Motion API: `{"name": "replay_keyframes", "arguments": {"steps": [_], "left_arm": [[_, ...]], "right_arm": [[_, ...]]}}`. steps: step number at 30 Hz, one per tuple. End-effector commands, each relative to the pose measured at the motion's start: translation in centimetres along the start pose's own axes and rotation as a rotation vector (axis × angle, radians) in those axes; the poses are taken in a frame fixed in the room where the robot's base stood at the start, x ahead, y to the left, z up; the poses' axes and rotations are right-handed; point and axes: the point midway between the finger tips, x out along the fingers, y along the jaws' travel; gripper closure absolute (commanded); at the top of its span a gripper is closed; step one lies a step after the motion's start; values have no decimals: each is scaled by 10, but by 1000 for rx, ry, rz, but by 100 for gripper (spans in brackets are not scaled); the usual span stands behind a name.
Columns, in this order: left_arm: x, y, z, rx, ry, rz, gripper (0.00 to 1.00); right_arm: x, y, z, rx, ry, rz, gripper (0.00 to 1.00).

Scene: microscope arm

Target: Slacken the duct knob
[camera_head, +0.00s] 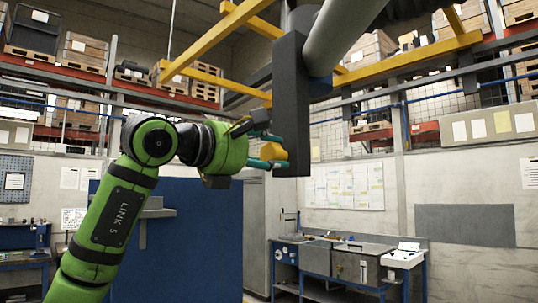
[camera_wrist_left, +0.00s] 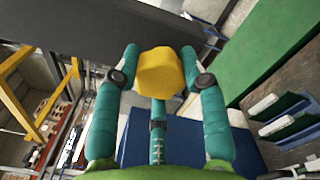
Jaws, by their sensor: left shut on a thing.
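The duct knob is a yellow, lobed knob (camera_head: 273,152) on the lower left side of a dark grey upright bar (camera_head: 291,105). My left gripper (camera_head: 268,150), with teal fingers, reaches it from the left and is shut on it. In the left wrist view the yellow knob (camera_wrist_left: 161,73) sits between the teal fingers, close to the dark bar (camera_wrist_left: 110,28). The fingertips lie at the knob's two sides. The knob's far side and its stem are hidden. My right gripper is in neither view.
A grey round duct (camera_head: 338,35) joins the bar's upper part. Yellow beams (camera_head: 410,63) cross overhead. A blue panel (camera_head: 190,240) stands behind my left arm. A workbench with a sink (camera_head: 335,258) is at the back right. Open room lies below the bar.

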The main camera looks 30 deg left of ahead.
Motion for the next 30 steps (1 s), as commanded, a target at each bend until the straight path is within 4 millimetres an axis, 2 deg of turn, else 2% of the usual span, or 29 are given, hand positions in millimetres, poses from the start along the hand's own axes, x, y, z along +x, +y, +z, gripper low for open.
{"name": "replay_keyframes", "arguments": {"steps": [19,20,21,22,30], "left_arm": [[1,-2,-3,-55,9,-6,90],[2,-2,-3,-55,9,-6,53],[2,-2,-4,-55,10,-6,38],[2,-2,-4,-55,10,-6,33],[1,-2,-2,-54,5,-4,33]], "right_arm": [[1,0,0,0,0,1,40],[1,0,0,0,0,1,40],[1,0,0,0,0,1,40],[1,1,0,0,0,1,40],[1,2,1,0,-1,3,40]]}}
